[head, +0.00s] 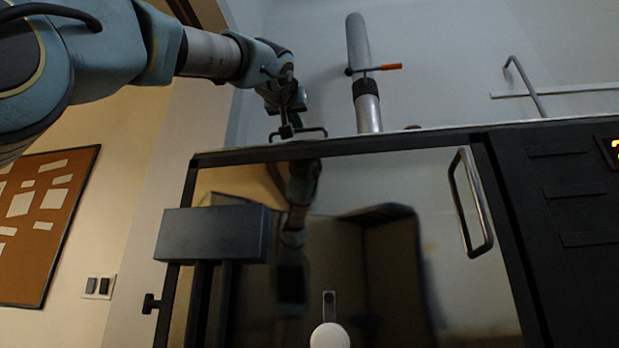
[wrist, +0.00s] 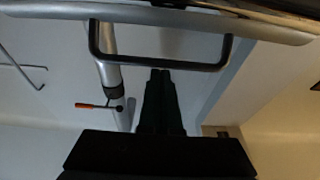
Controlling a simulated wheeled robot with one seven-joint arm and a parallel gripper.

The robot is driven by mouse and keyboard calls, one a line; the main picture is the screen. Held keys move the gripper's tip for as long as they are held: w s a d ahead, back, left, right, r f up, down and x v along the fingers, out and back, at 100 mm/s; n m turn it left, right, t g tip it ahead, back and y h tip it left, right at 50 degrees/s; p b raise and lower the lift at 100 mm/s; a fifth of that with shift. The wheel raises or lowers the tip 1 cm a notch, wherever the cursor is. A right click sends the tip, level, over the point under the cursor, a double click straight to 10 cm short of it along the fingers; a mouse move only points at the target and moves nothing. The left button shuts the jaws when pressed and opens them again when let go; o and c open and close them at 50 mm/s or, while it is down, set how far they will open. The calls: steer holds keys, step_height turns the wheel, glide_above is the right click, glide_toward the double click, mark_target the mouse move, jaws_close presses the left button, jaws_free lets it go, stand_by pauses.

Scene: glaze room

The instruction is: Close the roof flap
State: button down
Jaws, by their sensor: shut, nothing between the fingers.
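A dark U-shaped handle (wrist: 160,63) shows in the wrist view, fixed to a pale grey edge (wrist: 190,18) that may be the roof flap's. My gripper (wrist: 161,74) has its two fingers together and empty, with tips at the handle's bar; I cannot tell whether they touch. In the head view my gripper (head: 287,131) is above the top edge of a dark cabinet (head: 330,151), next to the small handle (head: 312,130). The flap's panel and its angle are hidden from the head view.
A grey pipe (head: 359,60) with an orange lever (head: 385,67) rises behind the cabinet, right of my gripper. The cabinet's glass front has a metal handle (head: 474,203). A dark box (head: 211,234) stands at front left. A thin rail (head: 530,90) is at far right.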

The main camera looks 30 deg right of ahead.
steer(key=f+b, duration=0.1)
steer(key=b, duration=0.2)
steer(key=shift+s+a+f+t+h, duration=0.35)
steer(key=shift+s+f+t+h, duration=0.05)
steer(key=shift+s+a+f+b, duration=0.2)
steer(key=shift+s+f+b, duration=0.1)
steer(key=shift+b, duration=0.8)
step_height(320, 180, up, 4)
steer(key=p, duration=0.4)
steer(key=f+b+v, duration=0.1)
steer(key=b+v, duration=0.2)
steer(key=v, duration=0.6)
steer(key=shift+a+f, duration=0.1)
steer(key=shift+f, duration=0.05)
